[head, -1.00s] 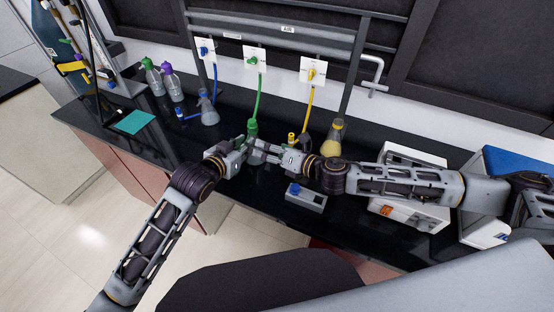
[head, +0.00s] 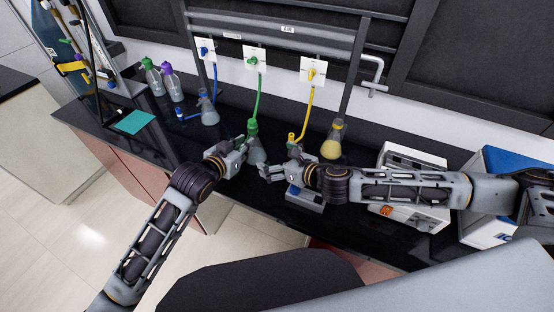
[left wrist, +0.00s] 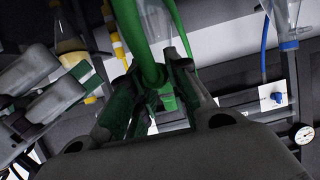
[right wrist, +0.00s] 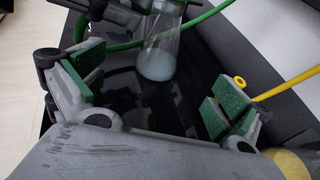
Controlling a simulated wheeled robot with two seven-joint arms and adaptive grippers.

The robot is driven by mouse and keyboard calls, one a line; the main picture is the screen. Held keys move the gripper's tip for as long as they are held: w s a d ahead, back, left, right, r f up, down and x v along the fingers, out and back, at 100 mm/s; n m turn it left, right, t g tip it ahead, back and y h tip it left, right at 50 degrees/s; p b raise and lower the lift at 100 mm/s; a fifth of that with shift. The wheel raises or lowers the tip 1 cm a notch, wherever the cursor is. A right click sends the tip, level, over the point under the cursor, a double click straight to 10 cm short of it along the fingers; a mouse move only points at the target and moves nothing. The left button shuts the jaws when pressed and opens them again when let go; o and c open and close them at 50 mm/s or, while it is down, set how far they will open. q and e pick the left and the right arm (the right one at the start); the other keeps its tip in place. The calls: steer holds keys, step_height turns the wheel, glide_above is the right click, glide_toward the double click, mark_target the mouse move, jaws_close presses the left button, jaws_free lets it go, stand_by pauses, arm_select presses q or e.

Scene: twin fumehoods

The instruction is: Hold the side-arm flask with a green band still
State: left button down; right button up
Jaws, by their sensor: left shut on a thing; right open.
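The side-arm flask with a green band (head: 257,155) stands on the black bench, its upper part partly hidden by my left gripper (head: 241,146). In the right wrist view the flask's clear lower body (right wrist: 157,62) shows pale contents. My left gripper is shut at the flask's neck; in the left wrist view its fingers (left wrist: 160,95) close around green parts there. My right gripper (head: 270,172) is open and empty, just right of and in front of the flask, apart from it. In the right wrist view its green pads (right wrist: 155,85) are spread wide, with the flask beyond them.
A green hose (head: 259,97) runs from the wall outlet down towards the flask. A yellow-banded flask (head: 332,145) stands to the right, a blue-banded flask (head: 208,112) to the left. A small grey device (head: 306,200) lies close under my right gripper. White box instruments (head: 412,160) stand further right.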

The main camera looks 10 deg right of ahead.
mark_target(260, 152)
steer(key=shift+s+d+f+n, duration=0.1)
steer(key=shift+n, duration=0.2)
stand_by(0.4)
steer(key=shift+x, duration=6)
steer(key=shift+c, duration=0.4)
steer(key=c, duration=1.2)
steer(key=shift+c, duration=0.2)
steer(key=o, duration=1.1)
steer(key=c, duration=0.6)
